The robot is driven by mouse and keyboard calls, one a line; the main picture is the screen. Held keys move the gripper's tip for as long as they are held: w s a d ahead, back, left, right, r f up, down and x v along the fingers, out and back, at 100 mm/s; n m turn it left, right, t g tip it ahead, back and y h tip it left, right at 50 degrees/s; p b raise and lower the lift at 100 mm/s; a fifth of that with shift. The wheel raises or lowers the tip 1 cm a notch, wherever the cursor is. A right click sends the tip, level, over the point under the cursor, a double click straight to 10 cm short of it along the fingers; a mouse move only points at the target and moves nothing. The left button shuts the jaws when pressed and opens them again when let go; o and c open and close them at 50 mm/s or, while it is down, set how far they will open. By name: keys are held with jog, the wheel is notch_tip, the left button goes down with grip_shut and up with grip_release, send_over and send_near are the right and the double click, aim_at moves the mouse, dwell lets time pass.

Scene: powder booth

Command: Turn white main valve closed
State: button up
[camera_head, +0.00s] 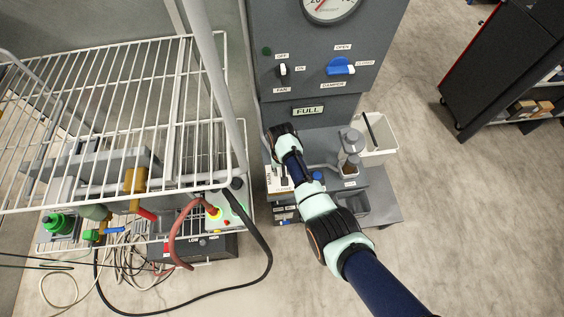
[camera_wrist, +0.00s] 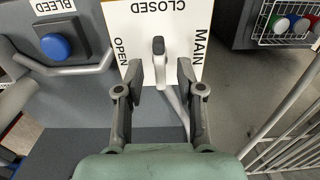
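The white main valve plate (camera_wrist: 190,20) fills the upper middle of the wrist view, lettered CLOSED, OPEN and MAIN. Its valve lever (camera_wrist: 158,47) is pale with a dark grey end and lies in line with the gap between my fingers. My gripper (camera_wrist: 158,72) is open, one finger on each side of the lever. I see no clear contact with either finger. In the head view, the main valve plate (camera_head: 271,180) shows partly behind my arm, and the lever is hard to make out there.
A blue BLEED button (camera_wrist: 55,46) is left of the plate in the wrist view. In the head view, a wire rack (camera_head: 110,60) stands close on the left. A blue damper knob (camera_head: 340,66) and a white bin (camera_head: 383,140) are at the cabinet. Open floor lies right.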

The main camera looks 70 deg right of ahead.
notch_tip(320, 180, up, 11)
